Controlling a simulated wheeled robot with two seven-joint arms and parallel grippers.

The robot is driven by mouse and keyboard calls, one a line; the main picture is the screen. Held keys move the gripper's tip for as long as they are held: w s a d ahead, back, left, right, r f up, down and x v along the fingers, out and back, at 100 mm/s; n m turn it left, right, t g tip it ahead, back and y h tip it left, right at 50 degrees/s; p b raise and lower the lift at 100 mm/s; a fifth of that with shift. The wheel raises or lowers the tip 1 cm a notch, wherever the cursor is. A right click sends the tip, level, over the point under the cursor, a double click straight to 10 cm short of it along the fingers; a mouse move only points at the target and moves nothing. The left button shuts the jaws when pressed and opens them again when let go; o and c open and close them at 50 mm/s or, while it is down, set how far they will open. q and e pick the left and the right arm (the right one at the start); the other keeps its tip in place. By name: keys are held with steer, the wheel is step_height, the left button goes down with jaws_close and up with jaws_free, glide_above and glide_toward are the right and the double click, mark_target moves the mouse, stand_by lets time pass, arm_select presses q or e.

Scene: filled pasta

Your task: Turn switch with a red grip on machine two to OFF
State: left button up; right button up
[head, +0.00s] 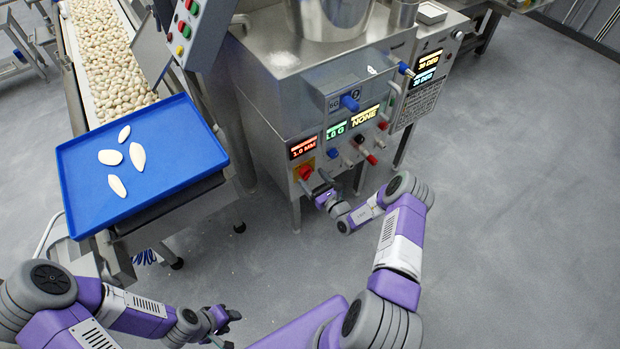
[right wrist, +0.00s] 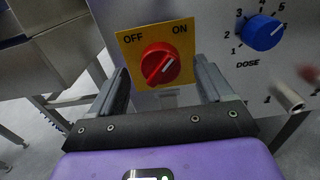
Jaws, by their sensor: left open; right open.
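The switch with a red grip (head: 305,172) sits on the lower left front of the steel machine marked with a circled 2 (head: 355,96). In the right wrist view the red grip (right wrist: 160,64) is on a yellow plate (right wrist: 126,44), with OFF at upper left and ON at upper right. Its white mark points up and right, toward ON. My right gripper (head: 316,187) is open in front of the switch, a finger on each side of the grip; contact cannot be told. My left gripper (head: 224,318) is open and empty, low over the floor.
A blue DOSE knob (right wrist: 263,32) is right of the switch, with a metal stub (right wrist: 289,97) below it. Lit displays (head: 303,147) and several small knobs are close by. A blue tray (head: 185,150) with several pale pieces stands left. The floor at right is clear.

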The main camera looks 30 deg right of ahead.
mark_target(307, 173)
steer(key=shift+w+a, duration=0.1)
steer(key=shift+w, duration=1)
steer(key=shift+c, duration=0.2)
steer(key=c, duration=1)
